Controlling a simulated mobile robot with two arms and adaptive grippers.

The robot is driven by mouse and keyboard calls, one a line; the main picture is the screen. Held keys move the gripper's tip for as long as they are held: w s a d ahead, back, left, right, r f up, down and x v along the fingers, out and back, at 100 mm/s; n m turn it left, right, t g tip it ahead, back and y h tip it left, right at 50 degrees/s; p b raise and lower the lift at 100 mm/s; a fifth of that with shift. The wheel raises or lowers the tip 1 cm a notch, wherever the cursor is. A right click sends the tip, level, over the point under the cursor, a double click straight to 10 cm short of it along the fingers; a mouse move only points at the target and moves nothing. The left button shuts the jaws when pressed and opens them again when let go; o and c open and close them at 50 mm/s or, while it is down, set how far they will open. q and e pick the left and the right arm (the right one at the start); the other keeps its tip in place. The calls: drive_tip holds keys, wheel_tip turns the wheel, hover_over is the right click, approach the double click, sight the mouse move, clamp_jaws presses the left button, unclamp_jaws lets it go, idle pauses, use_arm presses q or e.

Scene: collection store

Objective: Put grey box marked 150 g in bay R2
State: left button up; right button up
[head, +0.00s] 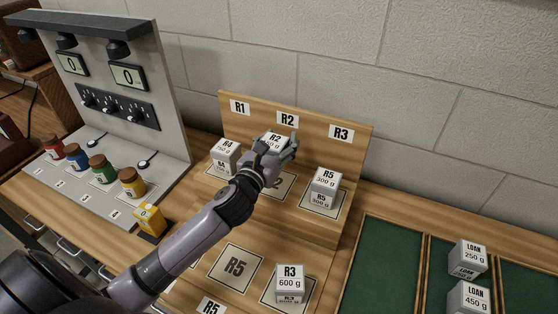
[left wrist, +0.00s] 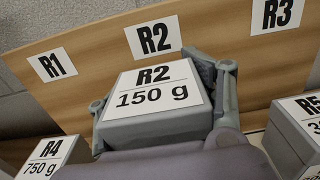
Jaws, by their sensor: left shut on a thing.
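The grey box marked R2 150 g (left wrist: 152,125) is between the fingers of my left gripper (left wrist: 165,100), its white label facing up. In the head view the box (head: 274,140) shows partly behind the left gripper (head: 277,153), which is shut on it. The box is at the middle bay of the wooden stand, in front of the R2 sign (head: 287,119). Part of the R2 bay's floor mark (head: 281,184) shows below the gripper. Whether the box touches the bay floor is hidden by the gripper. My right gripper is not in view.
The R4 750 g box (head: 224,157) stands left in the R1 bay. The R5 300 g box (head: 324,187) stands right in the R3 bay. The R3 600 g box (head: 289,283) is on the lower step, beside the empty R5 mark (head: 235,267). Loan boxes (head: 468,256) stand on green trays at right.

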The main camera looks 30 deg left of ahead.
use_arm(q)
wheel_tip(320, 180, down, 3)
drive_tip(key=shift+r, duration=0.1)
drive_tip(key=shift+f+b, duration=0.4)
drive_tip(key=shift+f, duration=1.3)
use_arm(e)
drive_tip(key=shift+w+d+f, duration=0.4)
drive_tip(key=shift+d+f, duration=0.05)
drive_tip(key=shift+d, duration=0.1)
use_arm(q)
drive_tip(key=shift+f, duration=0.1)
drive_tip(key=shift+f, duration=0.15)
drive_tip(key=o, duration=0.9)
drive_tip(key=shift+c, duration=0.2)
drive_tip(key=o, duration=0.6)
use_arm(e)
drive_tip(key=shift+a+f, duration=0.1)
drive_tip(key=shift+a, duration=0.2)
